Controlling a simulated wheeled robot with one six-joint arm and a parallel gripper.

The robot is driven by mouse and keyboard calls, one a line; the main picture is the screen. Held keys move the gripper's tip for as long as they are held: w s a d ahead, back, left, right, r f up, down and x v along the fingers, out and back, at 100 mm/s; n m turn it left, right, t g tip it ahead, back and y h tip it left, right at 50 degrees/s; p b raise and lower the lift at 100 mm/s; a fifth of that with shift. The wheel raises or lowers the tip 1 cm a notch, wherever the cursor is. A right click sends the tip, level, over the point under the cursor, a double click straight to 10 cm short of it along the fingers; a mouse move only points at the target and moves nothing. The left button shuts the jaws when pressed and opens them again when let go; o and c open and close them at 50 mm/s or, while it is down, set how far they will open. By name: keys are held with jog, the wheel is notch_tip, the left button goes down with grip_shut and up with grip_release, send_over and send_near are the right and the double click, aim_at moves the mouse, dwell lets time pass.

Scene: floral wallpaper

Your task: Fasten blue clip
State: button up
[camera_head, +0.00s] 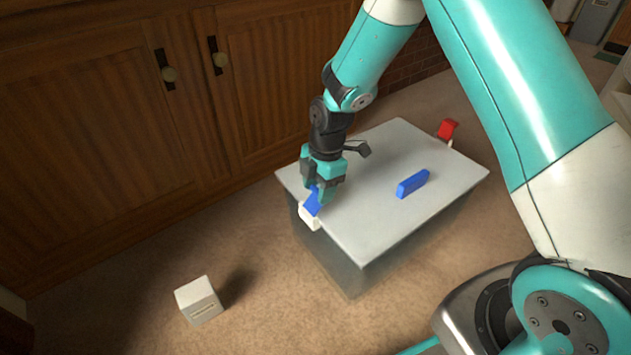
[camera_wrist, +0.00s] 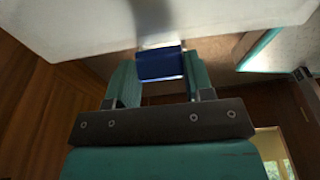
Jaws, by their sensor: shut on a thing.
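A blue clip (camera_head: 314,202) sits at the left edge of the grey-topped box (camera_head: 372,225), above a white catch (camera_head: 309,217) on the box's side. My gripper (camera_head: 318,190) is over that edge, with its fingers shut on the blue clip. In the wrist view the blue clip (camera_wrist: 161,65) lies between the two teal fingers of my gripper (camera_wrist: 157,80). Whether the clip is latched on the white catch cannot be told.
A loose blue bar (camera_head: 413,184) lies on the box top, right of my gripper. A red clip (camera_head: 447,129) is at the box's far right edge. A small white cube (camera_head: 198,300) stands on the floor at lower left. Wooden cabinets (camera_head: 110,120) rise behind.

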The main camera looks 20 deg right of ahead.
jog(key=d+y+p, duration=0.1)
jog(key=f+y+p, duration=0.1)
jog(key=y, duration=0.1)
jog(key=shift+w+d+g, duration=0.2)
jog(key=shift+d+g, duration=0.2)
jog(key=shift+w+d+f+g+y, duration=0.1)
jog(key=shift+d+f+g+y, duration=0.25)
jog(key=shift+y, duration=0.45)
jog(key=shift+w+d+f+g+y, duration=0.15)
jog(key=shift+f+y, duration=0.25)
jog(key=shift+y, duration=0.4)
jog(key=shift+s, duration=0.1)
jog(key=o, duration=0.9)
jog(key=shift+p, duration=0.3)
jog(key=p+v, duration=0.6)
jog(key=v, duration=1.1)
jog(key=shift+s+d+r, duration=0.1)
jog(key=shift+d, duration=0.15)
